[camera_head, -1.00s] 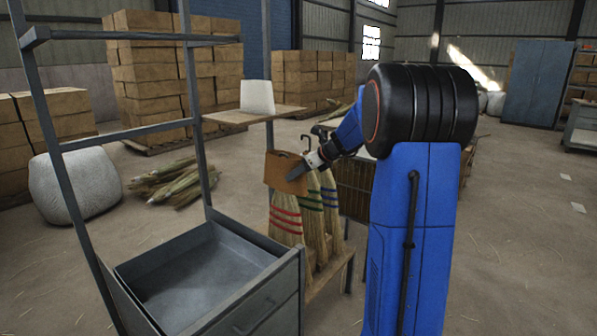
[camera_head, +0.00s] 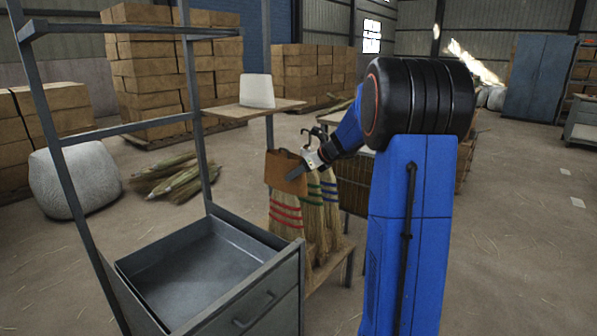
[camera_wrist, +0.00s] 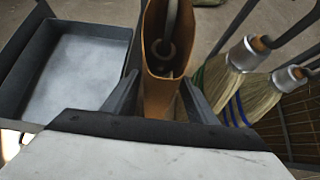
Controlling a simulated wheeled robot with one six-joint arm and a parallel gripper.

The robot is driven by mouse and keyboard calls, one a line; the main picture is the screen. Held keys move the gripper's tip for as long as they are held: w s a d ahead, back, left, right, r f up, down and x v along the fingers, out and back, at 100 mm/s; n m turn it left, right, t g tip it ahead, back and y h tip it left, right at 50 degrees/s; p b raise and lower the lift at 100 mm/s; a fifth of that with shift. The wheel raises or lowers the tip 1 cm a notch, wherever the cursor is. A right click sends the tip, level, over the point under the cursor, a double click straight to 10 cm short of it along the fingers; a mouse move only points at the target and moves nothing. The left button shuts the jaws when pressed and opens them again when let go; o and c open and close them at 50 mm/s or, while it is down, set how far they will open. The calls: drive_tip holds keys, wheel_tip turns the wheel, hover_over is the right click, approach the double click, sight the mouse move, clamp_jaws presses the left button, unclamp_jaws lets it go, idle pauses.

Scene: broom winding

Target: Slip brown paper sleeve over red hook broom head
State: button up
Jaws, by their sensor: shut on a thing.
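The brown paper sleeve (camera_head: 284,172) is in my gripper (camera_head: 299,170), at the upper part of the red-banded broom head (camera_head: 285,214). In the wrist view the sleeve (camera_wrist: 161,95) stands between the two fingers of my gripper (camera_wrist: 160,100), its open top facing the camera. A metal hook or ring (camera_wrist: 165,47) shows inside the sleeve's opening. In the head view the sleeve covers the top of the red broom, above the red bands. How far the sleeve reaches around the back cannot be seen.
A green-banded broom (camera_head: 312,210) and a blue-banded broom (camera_head: 330,200) hang close on the right; two also show in the wrist view. A grey open drawer cabinet (camera_head: 200,270) stands at front left. A pale block (camera_head: 257,91) sits on a shelf above (camera_head: 235,111).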

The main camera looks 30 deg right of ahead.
hover_over(299, 225)
drive_tip(key=shift+w+f, duration=0.2)
drive_tip(key=shift+f, duration=5.3)
drive_tip(key=shift+f, duration=5.4)
drive_tip(key=shift+f, duration=0.8)
drive_tip(key=o, duration=1)
drive_tip(key=shift+c, duration=0.2)
